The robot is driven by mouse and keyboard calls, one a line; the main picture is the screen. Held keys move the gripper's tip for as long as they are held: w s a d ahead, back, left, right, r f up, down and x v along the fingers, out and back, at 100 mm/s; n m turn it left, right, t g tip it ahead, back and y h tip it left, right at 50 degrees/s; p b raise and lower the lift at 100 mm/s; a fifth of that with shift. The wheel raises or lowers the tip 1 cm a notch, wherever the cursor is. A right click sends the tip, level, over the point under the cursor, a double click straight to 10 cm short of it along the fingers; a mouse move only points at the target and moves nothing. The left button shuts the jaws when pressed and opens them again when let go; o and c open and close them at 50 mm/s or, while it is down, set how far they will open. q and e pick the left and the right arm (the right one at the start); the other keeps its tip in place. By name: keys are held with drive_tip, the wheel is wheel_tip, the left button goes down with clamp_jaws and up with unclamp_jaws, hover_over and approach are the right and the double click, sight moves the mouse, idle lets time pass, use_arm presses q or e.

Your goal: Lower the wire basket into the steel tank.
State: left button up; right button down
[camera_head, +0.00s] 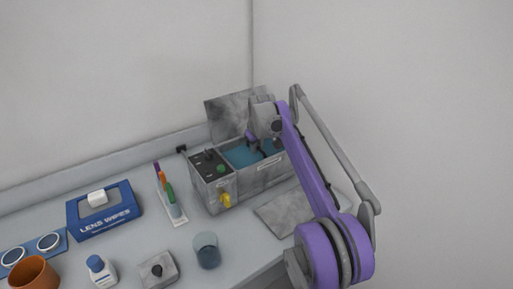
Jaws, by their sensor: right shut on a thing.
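The steel tank (254,181) stands at the back right of the bench, with blue liquid (240,155) inside and a control box at its left end. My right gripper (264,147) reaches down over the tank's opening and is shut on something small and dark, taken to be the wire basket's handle. The basket itself cannot be made out; the gripper and the tank's front wall hide that spot, so its depth in the liquid cannot be told. My left gripper is not in view.

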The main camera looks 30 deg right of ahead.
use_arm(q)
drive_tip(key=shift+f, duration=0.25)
use_arm(e)
drive_tip(key=shift+f, duration=0.55)
drive_tip(key=c, duration=0.8)
unclamp_jaws()
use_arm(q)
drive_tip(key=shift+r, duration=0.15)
use_arm(e)
drive_tip(key=shift+r, duration=0.1)
wheel_tip(320, 180, up, 6)
drive_tip(key=p, duration=0.4)
drive_tip(key=shift+p, duration=0.3)
use_arm(q)
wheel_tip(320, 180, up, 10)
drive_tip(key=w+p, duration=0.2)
drive_tip(key=p, duration=0.2)
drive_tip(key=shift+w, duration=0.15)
use_arm(e)
wheel_tip(320, 180, up, 6)
drive_tip(key=shift+f, duration=0.1)
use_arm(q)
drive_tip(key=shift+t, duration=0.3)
